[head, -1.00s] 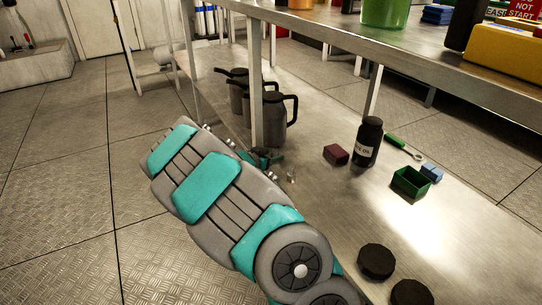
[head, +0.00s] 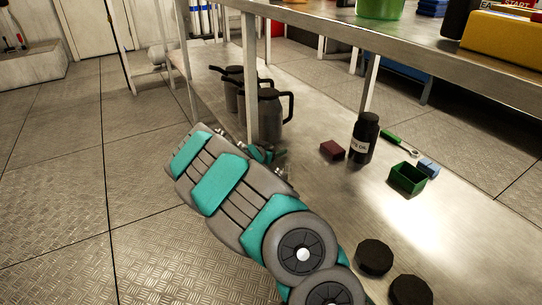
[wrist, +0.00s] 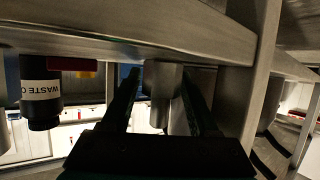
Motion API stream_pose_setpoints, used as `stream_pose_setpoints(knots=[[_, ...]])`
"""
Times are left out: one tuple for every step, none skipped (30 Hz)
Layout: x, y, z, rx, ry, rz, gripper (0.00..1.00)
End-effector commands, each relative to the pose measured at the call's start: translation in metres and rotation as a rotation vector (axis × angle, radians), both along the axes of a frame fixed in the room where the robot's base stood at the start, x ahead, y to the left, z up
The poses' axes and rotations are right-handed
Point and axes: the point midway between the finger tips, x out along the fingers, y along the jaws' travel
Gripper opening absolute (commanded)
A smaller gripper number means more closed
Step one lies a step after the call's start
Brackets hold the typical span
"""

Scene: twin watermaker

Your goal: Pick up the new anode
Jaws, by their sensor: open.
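In the wrist view, which is upside down, a plain grey metal cylinder (wrist: 163,82), which looks like the anode, stands on the lower shelf. The two dark fingers of my gripper (wrist: 160,78) are open, one on each side of it. I cannot tell whether either finger touches it. In the head view my gripper (head: 265,153) is low over the shelf beside a table leg, and my forearm covers part of that area. The cylinder is not clear there.
The steel lower shelf (head: 330,205) holds dark jugs (head: 269,117), a dark red block (head: 332,150), a black labelled bottle (head: 363,139), a green open box (head: 407,179) and black round pieces (head: 374,257). A table leg (head: 251,85) stands close to my gripper.

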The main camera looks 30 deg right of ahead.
Motion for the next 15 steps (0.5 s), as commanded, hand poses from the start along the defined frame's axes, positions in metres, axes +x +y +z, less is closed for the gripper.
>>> stream_pose_setpoints(knots=[[0.0000,0.0002,0.0002,0.000,0.000,0.000,0.60],[0.0001,0.0002,0.0002,0.000,0.000,0.000,0.60],[0.0001,0.0002,0.0002,0.000,0.000,0.000,0.60],[0.0002,0.0003,0.0003,0.000,0.000,0.000,0.57],[0.0002,0.0003,0.0003,0.000,0.000,0.000,0.54],[0.0001,0.0003,0.0001,0.000,0.000,0.000,0.49],[0.0001,0.0003,0.0001,0.000,0.000,0.000,0.46],[0.0001,0.0003,0.0002,0.000,0.000,0.000,0.42],[0.0001,0.0004,0.0001,0.000,0.000,0.000,0.38],[0.0001,0.0004,0.0001,0.000,0.000,0.000,0.34],[0.0001,0.0004,0.0001,0.000,0.000,0.000,0.31],[0.0002,0.0004,0.0001,0.000,0.000,0.000,0.27],[0.0002,0.0004,0.0001,0.000,0.000,0.000,0.23],[0.0002,0.0005,0.0002,0.000,0.000,0.001,0.20],[0.0002,0.0004,0.0003,0.000,0.000,0.000,0.15]])
